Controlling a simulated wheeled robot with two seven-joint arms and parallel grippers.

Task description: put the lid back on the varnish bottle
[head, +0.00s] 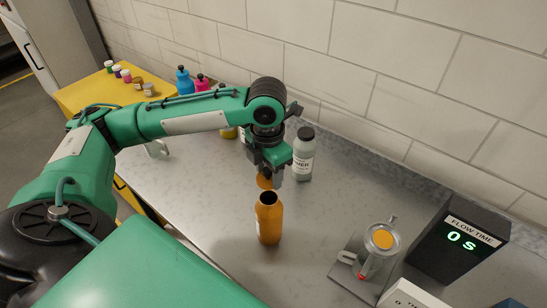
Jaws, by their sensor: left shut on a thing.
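The varnish bottle (269,224) is orange and stands upright on the grey worktop in the middle of the head view. Its dark mouth is open at the top. My left gripper (267,174) is shut on the orange lid (264,182) and holds it just above and slightly behind the bottle's mouth. The lid looks apart from the bottle, though the exact gap is hard to tell. Part of the lid is hidden by the gripper. My right gripper is not in view.
A grey bottle with a dark cap (302,157) stands close behind the gripper. A metal cup with orange liquid (382,239) and a flow time display reading 0 s (461,243) are at the right. Small jars and colored bottles stand at the back left. Worktop around the orange bottle is clear.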

